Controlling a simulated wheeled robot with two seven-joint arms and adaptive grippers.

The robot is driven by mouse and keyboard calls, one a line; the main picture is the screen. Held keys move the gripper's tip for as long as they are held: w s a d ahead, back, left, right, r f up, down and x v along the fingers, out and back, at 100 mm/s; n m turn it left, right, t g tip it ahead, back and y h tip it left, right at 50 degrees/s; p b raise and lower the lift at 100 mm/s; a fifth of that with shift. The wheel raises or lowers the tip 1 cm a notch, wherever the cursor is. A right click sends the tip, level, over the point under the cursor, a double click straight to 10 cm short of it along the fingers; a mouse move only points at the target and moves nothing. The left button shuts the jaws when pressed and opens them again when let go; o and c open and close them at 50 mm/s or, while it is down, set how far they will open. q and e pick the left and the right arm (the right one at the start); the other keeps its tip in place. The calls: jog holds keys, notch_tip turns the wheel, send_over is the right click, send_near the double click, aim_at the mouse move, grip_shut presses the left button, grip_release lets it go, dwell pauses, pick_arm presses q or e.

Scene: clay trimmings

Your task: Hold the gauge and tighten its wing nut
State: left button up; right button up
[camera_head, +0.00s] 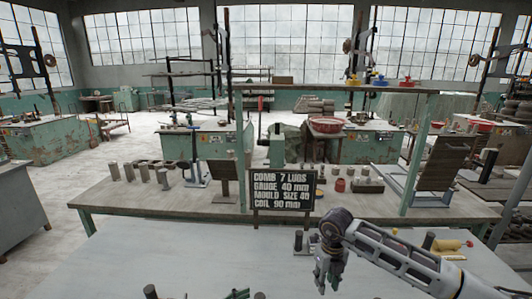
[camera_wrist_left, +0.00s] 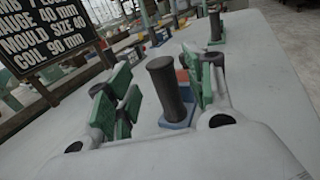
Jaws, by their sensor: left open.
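In the left wrist view my left gripper (camera_wrist_left: 160,95) is open, its green-padded fingers on either side of a dark upright cylinder (camera_wrist_left: 168,85). The cylinder stands on or in front of a small blue base (camera_wrist_left: 177,118), with a bit of red behind it. I cannot tell whether the fingers touch it, or whether it is part of the gauge. No wing nut can be made out. In the head view my right gripper (camera_head: 329,280) points down over the front table, right of centre; its fingers are too small to read.
A black sign (camera_head: 283,190) reading "gauge 40 mm" stands behind the grey front table (camera_head: 200,255). A yellow roller-like object (camera_head: 446,245) and a dark cylinder (camera_head: 428,241) lie right, beyond my right arm. Another dark cylinder (camera_head: 151,291) shows at the bottom edge. The table's left-middle is clear.

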pick_arm(q)
jog(key=v, duration=0.7)
jog(key=shift+s+a, duration=0.1)
jog(key=shift+a, duration=0.05)
dwell(0.3)
